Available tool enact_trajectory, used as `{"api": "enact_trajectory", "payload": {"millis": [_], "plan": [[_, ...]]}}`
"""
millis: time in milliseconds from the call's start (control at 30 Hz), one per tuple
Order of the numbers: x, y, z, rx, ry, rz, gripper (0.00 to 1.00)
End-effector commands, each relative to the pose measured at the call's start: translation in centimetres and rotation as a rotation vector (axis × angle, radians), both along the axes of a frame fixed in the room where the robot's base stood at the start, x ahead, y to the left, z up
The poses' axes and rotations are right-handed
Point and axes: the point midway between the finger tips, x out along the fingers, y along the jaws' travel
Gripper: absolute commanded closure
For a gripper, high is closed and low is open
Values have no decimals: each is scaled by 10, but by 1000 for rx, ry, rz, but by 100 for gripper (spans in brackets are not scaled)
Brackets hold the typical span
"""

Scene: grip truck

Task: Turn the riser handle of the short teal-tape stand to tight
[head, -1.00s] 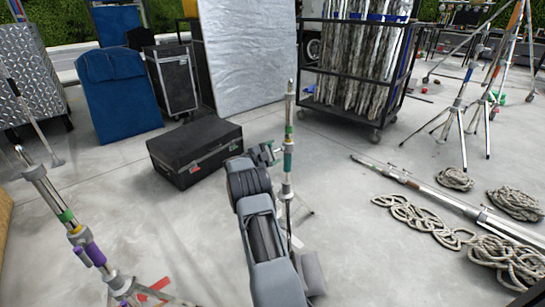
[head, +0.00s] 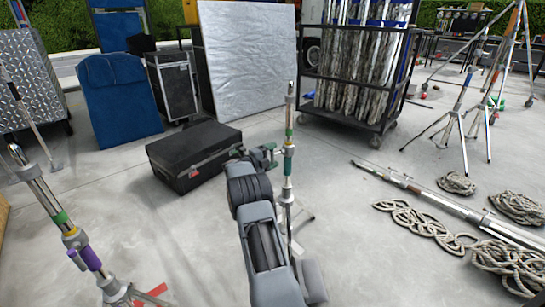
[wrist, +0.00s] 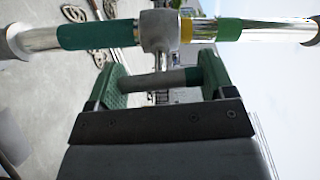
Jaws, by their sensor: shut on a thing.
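The short teal-tape stand (head: 288,190) is upright in the middle of the head view, with a teal band and a smaller green band above it. In the wrist view its tube runs sideways across the top, with the teal tape (wrist: 95,35) left of a grey collar (wrist: 159,31). The riser handle (wrist: 155,83), a short bar with a grey part and a green end, lies across between my green finger pads. My gripper (wrist: 161,76) is shut on this handle, beside the tube. In the head view my gripper (head: 266,154) reaches the stand from the left; its grip is too small to make out there.
Another stand with purple and green tape (head: 88,255) is at the lower left. A black case (head: 195,155) lies behind my arm. A long pole (head: 440,195) and coiled ropes (head: 425,222) lie on the right. A wheeled rack (head: 355,95) is behind; bare floor lies between.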

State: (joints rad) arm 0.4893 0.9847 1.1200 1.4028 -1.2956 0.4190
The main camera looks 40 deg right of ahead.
Motion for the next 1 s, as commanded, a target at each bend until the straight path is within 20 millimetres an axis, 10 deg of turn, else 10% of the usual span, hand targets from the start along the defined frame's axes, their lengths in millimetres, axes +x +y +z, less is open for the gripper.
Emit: {"api": "enact_trajectory", "payload": {"millis": [267,300,500,1000], "plan": [[-1,0,-1,2,1,-2,47],[-1,0,-1,2,1,-2,21],[0,0,-1,1,1,-1,2],[6,28,3,1,3,3,0]]}}
